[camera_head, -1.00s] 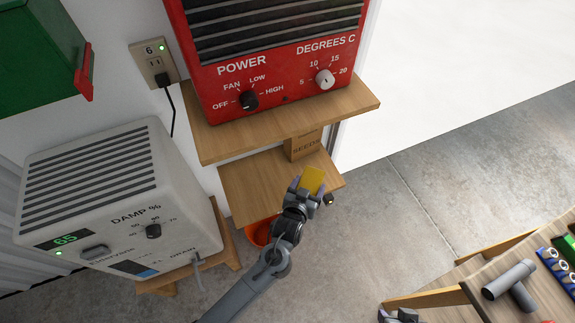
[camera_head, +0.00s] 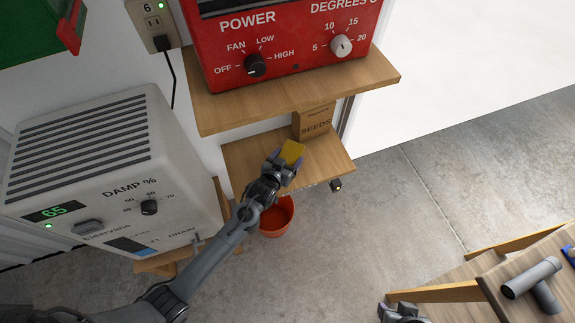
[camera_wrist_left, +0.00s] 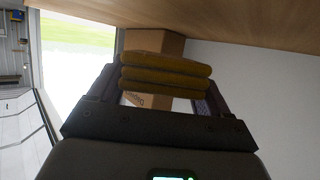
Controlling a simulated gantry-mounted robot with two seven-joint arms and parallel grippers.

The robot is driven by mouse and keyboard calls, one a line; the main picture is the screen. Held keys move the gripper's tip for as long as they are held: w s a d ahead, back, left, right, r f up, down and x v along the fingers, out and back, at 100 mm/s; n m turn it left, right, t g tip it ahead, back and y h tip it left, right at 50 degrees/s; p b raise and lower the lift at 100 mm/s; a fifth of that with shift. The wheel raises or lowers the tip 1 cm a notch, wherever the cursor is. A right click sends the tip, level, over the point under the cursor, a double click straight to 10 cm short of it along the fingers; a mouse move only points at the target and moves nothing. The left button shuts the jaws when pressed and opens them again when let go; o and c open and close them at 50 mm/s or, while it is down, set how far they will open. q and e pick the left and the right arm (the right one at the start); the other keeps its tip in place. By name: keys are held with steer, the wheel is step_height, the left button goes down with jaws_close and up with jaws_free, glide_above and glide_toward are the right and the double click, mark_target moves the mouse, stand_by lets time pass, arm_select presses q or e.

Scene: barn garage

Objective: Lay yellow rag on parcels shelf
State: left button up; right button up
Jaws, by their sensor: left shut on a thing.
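The folded yellow rag (camera_head: 291,152) is held in my left gripper (camera_head: 285,160), which is shut on it. In the left wrist view the rag (camera_wrist_left: 165,73) shows as a stack of folds between the fingers. I cannot tell whether the rag touches the shelf. My right gripper (camera_head: 402,312) shows only partly at the bottom edge, and its jaws are unclear.
An upper shelf (camera_head: 300,92) carrying a red heater (camera_head: 290,62) overhangs the lower one. A white dehumidifier (camera_head: 100,180) stands to the left. An orange bucket (camera_head: 277,218) is below the lower shelf. A wooden table (camera_head: 525,285) stands at the lower right.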

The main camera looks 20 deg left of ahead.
arm_select(q)
step_height(320, 180, down, 4)
steer(key=shift+r+b, duration=0.1)
steer(key=shift+b, duration=1.05)
steer(key=shift+f, duration=0.2)
steer(key=o, duration=1)
steer(key=shift+c, duration=0.2)
